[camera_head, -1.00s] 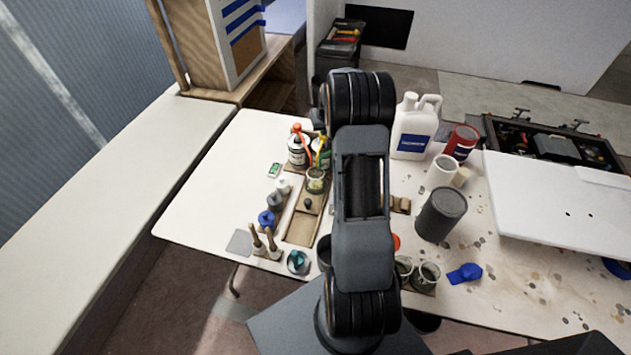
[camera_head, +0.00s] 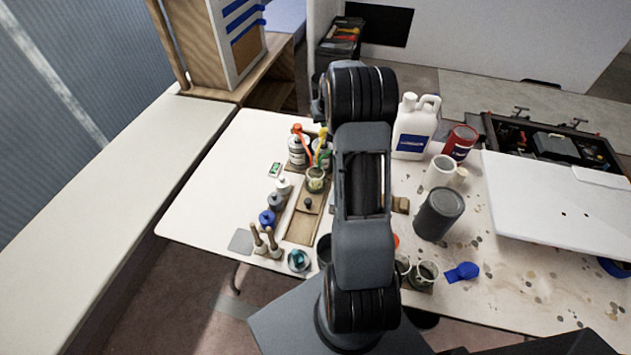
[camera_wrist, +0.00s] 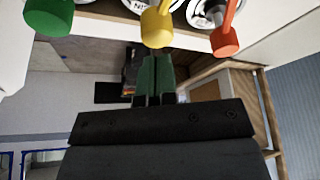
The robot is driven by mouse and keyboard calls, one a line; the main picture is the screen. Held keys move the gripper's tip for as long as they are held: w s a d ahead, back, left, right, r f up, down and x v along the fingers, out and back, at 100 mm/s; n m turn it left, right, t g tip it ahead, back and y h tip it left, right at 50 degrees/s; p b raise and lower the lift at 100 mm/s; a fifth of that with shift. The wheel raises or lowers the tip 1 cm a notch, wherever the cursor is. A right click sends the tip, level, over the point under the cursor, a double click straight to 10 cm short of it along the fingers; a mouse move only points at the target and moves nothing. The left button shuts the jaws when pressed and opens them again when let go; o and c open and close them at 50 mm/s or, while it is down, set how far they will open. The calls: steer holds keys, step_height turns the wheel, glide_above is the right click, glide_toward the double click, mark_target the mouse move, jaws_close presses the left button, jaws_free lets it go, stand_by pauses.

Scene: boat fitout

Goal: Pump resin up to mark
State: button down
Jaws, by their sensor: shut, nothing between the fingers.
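A bottle with an orange pump (camera_head: 297,150) and one with a yellow pump (camera_head: 323,138) stand at the back of a wooden tray (camera_head: 304,229). A small cup (camera_head: 315,179) stands in front of them; its mark and resin level are too small to tell. In the wrist view, the yellow pump head (camera_wrist: 156,28) lies between the green (camera_wrist: 48,17) and red (camera_wrist: 226,40) ones. My gripper (camera_wrist: 157,60) is shut and empty, its fingertips by the yellow head; contact cannot be told.
Small bottles (camera_head: 276,202), brushes (camera_head: 265,240) and a teal-topped pot (camera_head: 298,261) stand left of my arm. A white jug (camera_head: 415,127), red can (camera_head: 460,141) and dark cylinder (camera_head: 438,213) stand right. The table's left part is clear.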

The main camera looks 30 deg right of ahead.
mark_target(324, 131)
steer(key=shift+f, duration=0.15)
steer(key=shift+f+b, duration=1.8)
steer(key=shift+f, duration=0.15)
steer(key=shift+r, duration=0.1)
steer(key=shift+r+p, duration=1.1)
steer(key=shift+r, duration=0.95)
steer(key=shift+r, duration=0.1)
steer(key=shift+r+p, duration=0.9)
steer(key=shift+r, duration=0.5)
